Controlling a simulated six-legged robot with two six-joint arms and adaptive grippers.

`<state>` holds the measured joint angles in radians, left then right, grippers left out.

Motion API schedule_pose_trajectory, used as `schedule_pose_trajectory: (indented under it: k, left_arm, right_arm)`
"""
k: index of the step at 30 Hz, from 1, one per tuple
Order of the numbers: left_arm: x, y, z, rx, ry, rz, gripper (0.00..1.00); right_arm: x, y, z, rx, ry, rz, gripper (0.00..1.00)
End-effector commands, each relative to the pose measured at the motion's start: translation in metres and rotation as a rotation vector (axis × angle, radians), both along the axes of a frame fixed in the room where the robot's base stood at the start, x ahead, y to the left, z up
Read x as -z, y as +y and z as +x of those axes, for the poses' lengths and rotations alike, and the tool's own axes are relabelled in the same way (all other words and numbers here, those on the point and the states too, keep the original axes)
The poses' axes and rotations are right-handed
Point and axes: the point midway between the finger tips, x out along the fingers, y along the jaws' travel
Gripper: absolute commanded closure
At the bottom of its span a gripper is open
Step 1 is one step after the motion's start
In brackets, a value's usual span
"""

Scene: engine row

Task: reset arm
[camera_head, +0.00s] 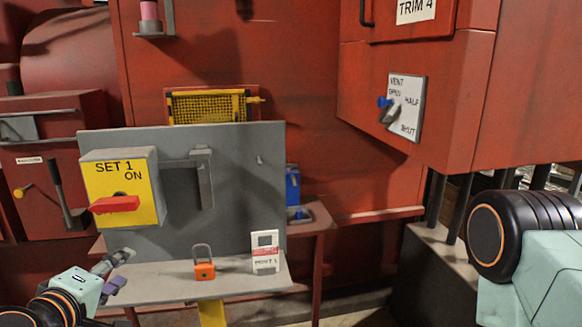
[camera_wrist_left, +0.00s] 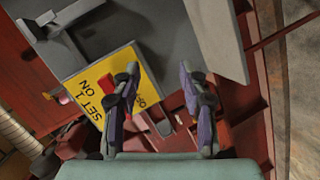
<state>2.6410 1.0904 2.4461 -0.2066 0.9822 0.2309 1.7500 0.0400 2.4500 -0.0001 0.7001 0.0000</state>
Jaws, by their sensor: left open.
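My left gripper (camera_head: 112,274) is at the lower left in the head view, just left of the grey shelf. In the left wrist view its two fingers (camera_wrist_left: 158,95) are apart with nothing held between them. The yellow SET 1 switch box (camera_head: 122,189) is on the grey panel above the gripper, its red handle (camera_head: 115,204) lying level near the ON mark. The yellow box face also shows in the left wrist view (camera_wrist_left: 88,92). My right arm shows at the right edge of the head view, but its gripper is not seen.
An orange padlock (camera_head: 204,270) with its shackle up and a white tag (camera_head: 265,252) stand on the grey shelf (camera_head: 165,290). A red cabinet with a VENT dial (camera_head: 402,107) juts out at the upper right. A blue object (camera_head: 293,185) is behind the panel's right edge.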

Motion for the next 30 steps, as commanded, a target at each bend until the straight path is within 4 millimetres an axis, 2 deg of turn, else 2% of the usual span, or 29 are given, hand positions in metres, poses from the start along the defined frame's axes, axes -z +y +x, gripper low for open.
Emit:
schedule_pose_trajectory:
  k: [1,5,8,12,14,18,24,27,30]
  left_arm:
    - [0.021,-0.007,-0.005,0.041,0.058,0.053,0.57]
    - [0.075,-0.026,-0.024,0.160,0.219,0.190,0.57]
    - [0.124,-0.039,-0.047,0.267,0.360,0.298,0.57]
    - [0.191,-0.055,-0.090,0.424,0.555,0.433,0.57]
    - [0.217,-0.061,-0.111,0.491,0.633,0.484,0.57]
    - [0.274,-0.072,-0.166,0.653,0.809,0.586,0.57]
    - [0.339,-0.083,-0.248,0.864,1.006,0.694,0.57]
    - [0.358,-0.088,-0.280,0.949,1.064,0.723,0.57]
    - [0.368,-0.090,-0.300,0.993,1.099,0.728,0.57]
  right_arm:
    - [0.004,0.000,0.000,0.000,0.000,0.000,0.60]
    - [0.012,0.000,0.000,0.000,0.000,0.000,0.60]
    - [0.020,0.000,0.000,0.000,0.000,0.000,0.60]
    - [0.030,0.000,0.000,0.000,0.000,0.000,0.60]
    - [0.034,0.000,0.000,0.000,0.000,0.000,0.60]
    - [0.045,0.000,0.000,0.000,0.000,0.000,0.60]
    - [0.060,0.000,0.000,0.000,0.000,0.000,0.60]
    - [0.065,0.000,0.000,0.000,0.000,0.000,0.60]
    - [0.068,0.000,0.000,0.000,0.000,0.000,0.60]
